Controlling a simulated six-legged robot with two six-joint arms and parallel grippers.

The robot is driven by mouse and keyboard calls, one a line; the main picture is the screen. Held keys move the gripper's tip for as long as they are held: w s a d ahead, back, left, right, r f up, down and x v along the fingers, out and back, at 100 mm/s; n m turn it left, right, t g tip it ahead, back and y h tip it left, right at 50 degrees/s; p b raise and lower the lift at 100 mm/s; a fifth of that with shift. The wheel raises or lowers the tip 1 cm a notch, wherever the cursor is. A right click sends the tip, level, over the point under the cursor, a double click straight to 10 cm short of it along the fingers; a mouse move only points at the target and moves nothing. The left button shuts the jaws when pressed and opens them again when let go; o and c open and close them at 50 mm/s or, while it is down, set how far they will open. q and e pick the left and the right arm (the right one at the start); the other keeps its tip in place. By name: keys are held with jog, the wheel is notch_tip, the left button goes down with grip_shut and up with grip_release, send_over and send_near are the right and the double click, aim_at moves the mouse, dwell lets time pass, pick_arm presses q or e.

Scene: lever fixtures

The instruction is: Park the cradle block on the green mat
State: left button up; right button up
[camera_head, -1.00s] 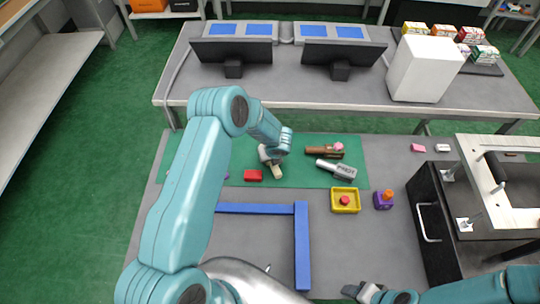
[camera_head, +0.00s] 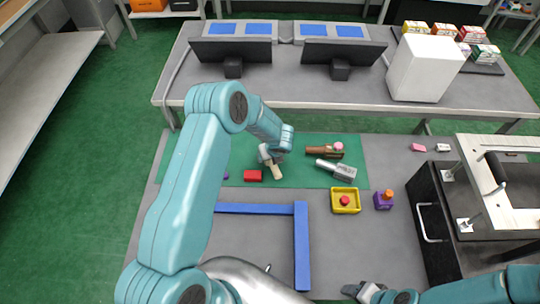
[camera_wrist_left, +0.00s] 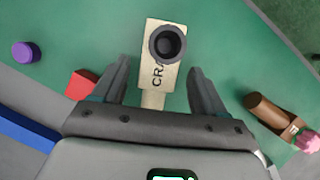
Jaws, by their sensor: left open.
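The cradle block (camera_wrist_left: 157,85) is a pale wooden block marked "CRA", with a dark round socket on top and a narrower pale stem towards me. It lies on the green mat (camera_head: 310,141), and its pale end (camera_head: 277,172) shows below my left gripper in the head view. My left gripper (camera_wrist_left: 157,78) is open, with one finger on each side of the block and visible gaps between them. In the head view my left gripper (camera_head: 266,158) is over the mat, partly covering the block. My right gripper (camera_head: 357,290) is at the bottom, away from the mat; its jaws are unclear.
A red block (camera_head: 253,175) and a purple cylinder (camera_wrist_left: 26,52) are left of the cradle block. A brown piece (camera_head: 318,150) and grey piece (camera_head: 335,168) lie right. A yellow tray (camera_head: 345,209), purple block (camera_head: 383,201) and blue rail (camera_head: 302,245) are nearer me.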

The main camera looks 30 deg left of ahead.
aim_at(275, 166)
pick_arm(q)
jog(key=v, duration=1)
jog(key=shift+r, duration=0.15)
jog(key=shift+s, duration=0.1)
jog(key=shift+s, duration=0.1)
